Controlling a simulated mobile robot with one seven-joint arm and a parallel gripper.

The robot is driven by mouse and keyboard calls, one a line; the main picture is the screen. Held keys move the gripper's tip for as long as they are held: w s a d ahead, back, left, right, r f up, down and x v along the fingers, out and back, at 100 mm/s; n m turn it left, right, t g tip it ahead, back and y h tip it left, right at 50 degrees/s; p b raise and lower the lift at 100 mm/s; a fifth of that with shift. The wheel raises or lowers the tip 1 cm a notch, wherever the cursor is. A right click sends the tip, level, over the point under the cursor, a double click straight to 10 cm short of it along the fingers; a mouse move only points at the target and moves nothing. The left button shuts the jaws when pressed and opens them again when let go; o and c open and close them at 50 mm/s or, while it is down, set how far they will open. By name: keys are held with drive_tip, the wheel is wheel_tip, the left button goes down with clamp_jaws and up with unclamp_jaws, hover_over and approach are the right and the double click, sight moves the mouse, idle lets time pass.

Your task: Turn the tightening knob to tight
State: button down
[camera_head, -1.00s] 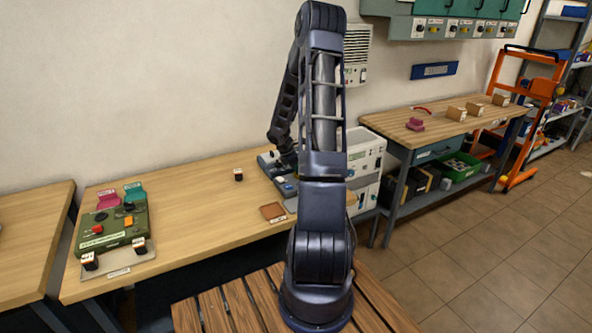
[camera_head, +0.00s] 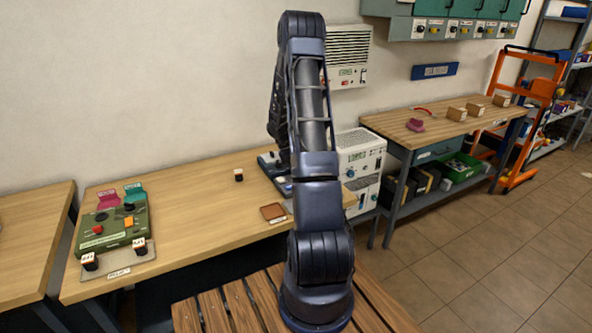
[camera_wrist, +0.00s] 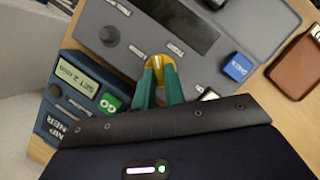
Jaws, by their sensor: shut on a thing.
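The fingers hide part of the knob. Small labels lie near it on the panel, too blurred to read, so I cannot tell the knob's setting. A dark round knob (camera_wrist: 109,36) sits apart, up and left on the same panel. In the head view my arm hides the gripper and most of the device on the wooden table (camera_head: 205,205).
A blue unit (camera_wrist: 62,85) with a display and green GO button stands left of the gripper. A blue button block (camera_wrist: 237,66) is on the right. A brown tray (camera_head: 273,212) lies on the table. A green control box (camera_head: 115,225) stands far left.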

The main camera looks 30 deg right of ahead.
drive_tip(key=m+y, duration=0.1)
drive_tip(key=m, duration=0.1)
drive_tip(key=m+g, duration=0.1)
drive_tip(key=m, duration=0.2)
drive_tip(key=shift+w+d+m+y, duration=0.2)
drive_tip(key=shift+m+y, duration=0.1)
drive_tip(key=shift+y, duration=0.1)
drive_tip(key=shift+d+m+y, duration=0.2)
drive_tip(key=shift+m+y, duration=0.6)
drive_tip(key=shift+m, duration=1.1)
drive_tip(key=c, duration=1.5)
unclamp_jaws()
drive_tip(key=shift+o, duration=0.2)
drive_tip(key=v, duration=1)
drive_tip(key=shift+w+r, duration=0.25)
drive_tip(key=shift+r, duration=0.1)
drive_tip(key=shift+r, duration=0.1)
